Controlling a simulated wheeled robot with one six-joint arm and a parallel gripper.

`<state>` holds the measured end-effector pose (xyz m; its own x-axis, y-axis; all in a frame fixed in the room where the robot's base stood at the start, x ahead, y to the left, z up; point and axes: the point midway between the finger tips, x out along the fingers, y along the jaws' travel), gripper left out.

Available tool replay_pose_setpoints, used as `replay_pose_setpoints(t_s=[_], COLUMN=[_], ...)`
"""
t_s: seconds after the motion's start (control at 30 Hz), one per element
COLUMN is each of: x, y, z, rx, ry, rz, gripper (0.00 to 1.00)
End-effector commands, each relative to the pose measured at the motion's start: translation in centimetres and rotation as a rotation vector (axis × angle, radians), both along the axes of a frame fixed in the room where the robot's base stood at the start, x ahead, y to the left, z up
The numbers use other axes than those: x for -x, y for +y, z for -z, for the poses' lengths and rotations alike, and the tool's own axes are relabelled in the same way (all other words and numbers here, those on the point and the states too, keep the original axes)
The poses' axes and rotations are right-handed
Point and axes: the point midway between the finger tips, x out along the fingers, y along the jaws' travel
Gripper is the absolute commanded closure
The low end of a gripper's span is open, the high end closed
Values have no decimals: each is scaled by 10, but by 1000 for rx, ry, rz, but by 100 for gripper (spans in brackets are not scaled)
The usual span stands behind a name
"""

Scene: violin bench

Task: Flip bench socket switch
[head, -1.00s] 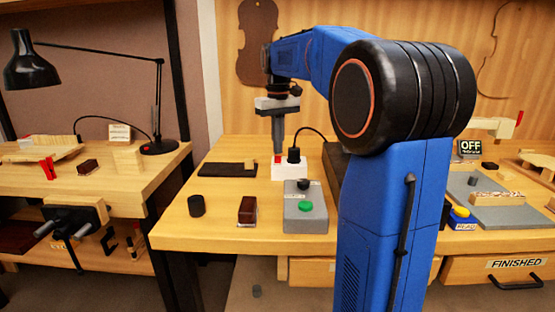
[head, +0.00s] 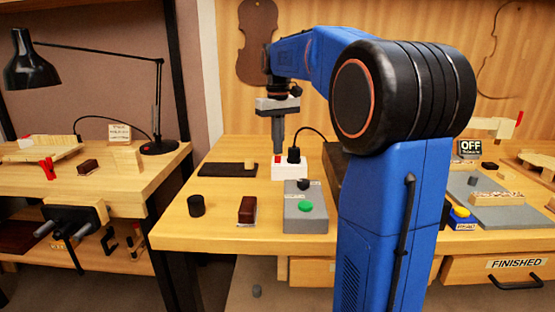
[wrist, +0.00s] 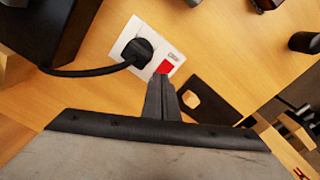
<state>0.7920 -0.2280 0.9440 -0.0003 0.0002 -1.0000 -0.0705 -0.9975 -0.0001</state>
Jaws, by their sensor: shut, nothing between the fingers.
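The white bench socket (head: 289,172) lies on the wooden bench at the middle of the head view. It also shows in the wrist view (wrist: 126,36). A black plug (wrist: 138,52) with a cable sits in it. The red switch (wrist: 165,67) is beside the plug; it shows in the head view (head: 278,159) too. My gripper (head: 278,151) points down over the switch end of the socket, shut and empty. In the wrist view its fingertips (wrist: 161,78) are right at the red switch's edge. I cannot tell whether they touch it.
A grey box with a green button (head: 306,207) stands in front. A black cylinder (head: 196,206) and a brown block (head: 247,210) stand near the bench's front edge. Bare wood lies between them.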

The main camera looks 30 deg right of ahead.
Motion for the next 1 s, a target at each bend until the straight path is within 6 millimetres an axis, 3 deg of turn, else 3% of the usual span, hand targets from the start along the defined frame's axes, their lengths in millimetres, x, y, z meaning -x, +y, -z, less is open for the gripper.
replay_pose_setpoints(t_s=[1.0], x=[0], y=[0], z=[12], rx=[0], ry=[0], rz=[0], gripper=[100])
